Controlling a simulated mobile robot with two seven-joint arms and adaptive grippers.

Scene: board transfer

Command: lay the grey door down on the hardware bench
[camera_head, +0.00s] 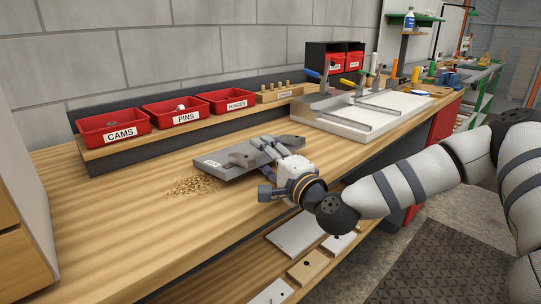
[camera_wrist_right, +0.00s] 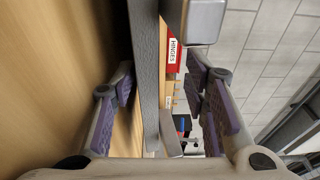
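In the right wrist view the door (camera_wrist_right: 146,70) shows edge-on as a grey strip between the two spread fingers (camera_wrist_right: 160,92). One finger is close to its bench side; a clear gap separates the other from it. Whether the door touches the bench is unclear. My left gripper is not in view.
Red bins labelled cams (camera_head: 114,128), pins (camera_head: 177,112) and hinges (camera_head: 228,101) stand along the back. A white fixture (camera_head: 365,115) is to the right. Boards (camera_head: 296,235) lie on the shelf below.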

